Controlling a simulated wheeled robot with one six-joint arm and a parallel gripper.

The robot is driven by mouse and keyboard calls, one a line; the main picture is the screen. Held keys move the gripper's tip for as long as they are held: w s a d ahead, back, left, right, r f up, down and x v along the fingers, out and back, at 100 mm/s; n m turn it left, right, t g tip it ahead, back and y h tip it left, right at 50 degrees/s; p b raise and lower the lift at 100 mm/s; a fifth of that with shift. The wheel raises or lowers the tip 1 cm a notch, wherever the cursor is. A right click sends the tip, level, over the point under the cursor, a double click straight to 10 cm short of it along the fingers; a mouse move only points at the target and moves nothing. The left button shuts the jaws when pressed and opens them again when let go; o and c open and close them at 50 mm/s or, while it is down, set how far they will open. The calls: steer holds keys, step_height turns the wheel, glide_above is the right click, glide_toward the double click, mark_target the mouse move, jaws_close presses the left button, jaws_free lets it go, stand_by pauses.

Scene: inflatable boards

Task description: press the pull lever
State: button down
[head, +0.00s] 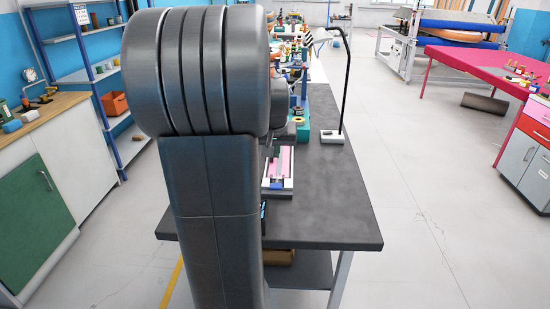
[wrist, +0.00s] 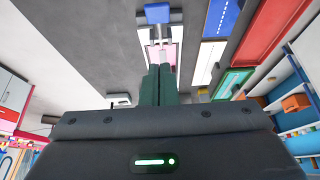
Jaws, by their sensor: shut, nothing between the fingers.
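A pink and white device (head: 280,165) lies on the dark grey table, just right of my arm in the head view. It has a blue block (head: 278,184) at its near end. In the wrist view the blue block (wrist: 157,13) is at the top, with grey parts between it and the pink and white device (wrist: 172,50). I cannot tell for sure which part is the pull lever. My gripper (wrist: 160,70) is shut and empty, its dark green fingers together and pointing at the device. They cover part of it; contact cannot be told. My arm hides the gripper in the head view.
The dark table (head: 330,205) is clear at its near right. A black lamp (head: 345,85) on a white base stands behind, near several small tools and bins. Blue shelves (head: 75,75) and a wooden-topped cabinet (head: 50,125) are left. A pink table (head: 480,65) is right.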

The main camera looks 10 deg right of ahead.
glide_above(276, 184)
steer(key=f, duration=0.7)
steer(key=shift+s+f, duration=0.2)
steer(key=shift+f, duration=0.2)
steer(key=shift+s+a+f, duration=0.1)
steer(key=shift+s+f, duration=0.15)
steer(key=shift+f, duration=0.3)
steer(key=shift+s+a+f, duration=0.1)
steer(key=shift+s+f, duration=0.15)
steer(key=shift+f, duration=0.25)
steer(key=shift+s+f, duration=0.15)
steer(key=shift+f, duration=0.4)
